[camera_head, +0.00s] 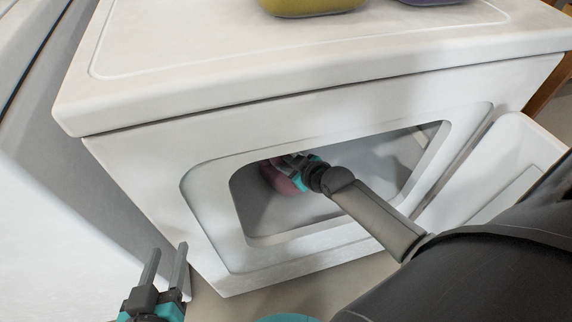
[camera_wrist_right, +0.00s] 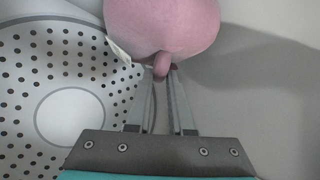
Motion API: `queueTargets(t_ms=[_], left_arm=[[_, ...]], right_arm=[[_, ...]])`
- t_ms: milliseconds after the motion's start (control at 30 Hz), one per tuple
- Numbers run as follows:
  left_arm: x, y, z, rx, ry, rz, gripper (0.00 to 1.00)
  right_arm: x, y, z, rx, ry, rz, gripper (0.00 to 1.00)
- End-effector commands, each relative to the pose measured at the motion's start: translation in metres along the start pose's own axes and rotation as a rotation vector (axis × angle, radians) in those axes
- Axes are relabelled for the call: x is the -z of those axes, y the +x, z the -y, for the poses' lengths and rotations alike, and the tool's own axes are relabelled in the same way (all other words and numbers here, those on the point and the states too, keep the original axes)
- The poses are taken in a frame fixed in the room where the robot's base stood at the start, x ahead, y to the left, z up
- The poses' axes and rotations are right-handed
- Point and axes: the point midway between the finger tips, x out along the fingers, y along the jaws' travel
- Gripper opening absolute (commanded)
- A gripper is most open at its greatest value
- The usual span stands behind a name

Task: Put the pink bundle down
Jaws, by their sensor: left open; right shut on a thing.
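The pink bundle (camera_head: 278,179) is inside the white dryer's opening in the head view, partly hidden by my right gripper (camera_head: 287,167). In the right wrist view, the rounded pink bundle (camera_wrist_right: 162,28) fills the top middle. My right gripper (camera_wrist_right: 161,72) is shut on a small pink nub at the bundle's lower end. I cannot tell whether the bundle touches the drum. My left gripper (camera_head: 166,268) is open and empty, outside the dryer at the lower left.
The white dryer (camera_head: 150,165) has its door (camera_head: 500,165) open on the right. The perforated drum back (camera_wrist_right: 45,65) shows in the wrist view. A yellow object (camera_head: 310,6) and a purple object (camera_head: 435,1) are on top. Another white machine (camera_head: 60,200) stands left.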

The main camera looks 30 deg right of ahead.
Motion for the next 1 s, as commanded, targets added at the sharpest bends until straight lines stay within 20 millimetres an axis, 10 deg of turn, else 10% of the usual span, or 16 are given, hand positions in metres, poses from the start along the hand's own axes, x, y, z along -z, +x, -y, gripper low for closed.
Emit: queueTargets(t_ms=[233,267,500,1000], left_arm=[[0.0,0.0003,-0.0008,-0.002,-0.001,-0.009,0.48],[0.0006,0.0001,-0.0013,-0.003,-0.002,-0.014,0.48],[0.0006,0.0,-0.0012,-0.003,-0.002,-0.011,0.48],[-0.0006,-0.0015,0.0047,0.013,0.007,0.046,0.48]], right_arm=[[0.0005,0.0012,-0.0002,-0.002,-0.001,-0.005,0.0],[-0.0011,0.0011,0.0006,0.0,0.0,-0.001,0.22],[-0.0009,0.0009,0.0005,0.0,0.0,0.0,0.49],[0.0007,-0.0054,-0.0003,0.0,0.0,0.001,0.51]])
